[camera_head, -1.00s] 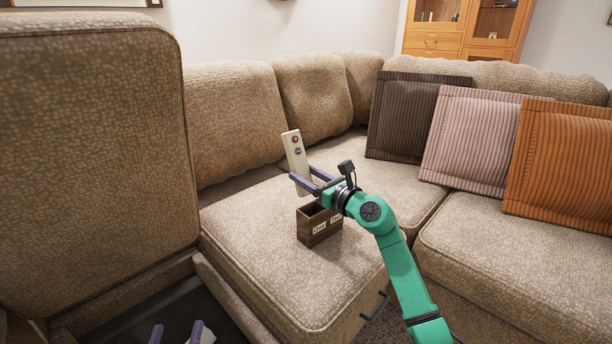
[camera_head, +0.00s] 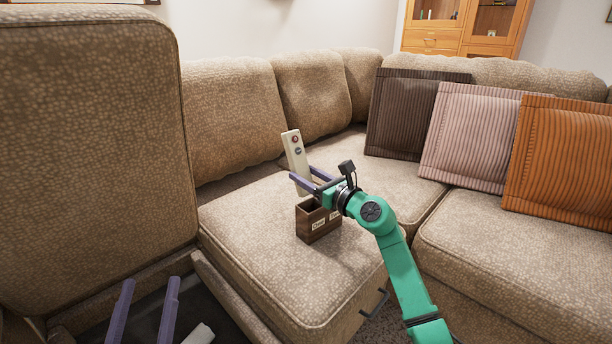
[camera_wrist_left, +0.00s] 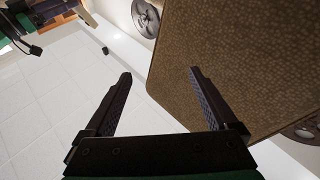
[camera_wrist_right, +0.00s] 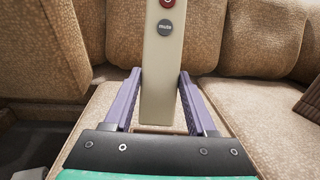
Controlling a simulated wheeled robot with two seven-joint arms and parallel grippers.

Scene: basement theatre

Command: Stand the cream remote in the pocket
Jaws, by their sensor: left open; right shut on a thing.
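The cream remote (camera_head: 295,153) has a red button and a grey button near its top. It stands nearly upright, tilted a little, in my right gripper (camera_head: 302,183), which is shut on it. In the right wrist view the remote (camera_wrist_right: 164,75) is between the two purple fingers (camera_wrist_right: 158,100). A dark wooden box with labelled pockets (camera_head: 316,226) sits on the sofa seat, just below the right gripper.
The box stands on a beige sofa seat (camera_head: 255,240). A tall sofa back or armrest (camera_head: 95,140) rises at the left. Brown (camera_head: 405,115), pink (camera_head: 470,140) and orange (camera_head: 560,160) cushions lean at the right. The seat around the box is clear.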

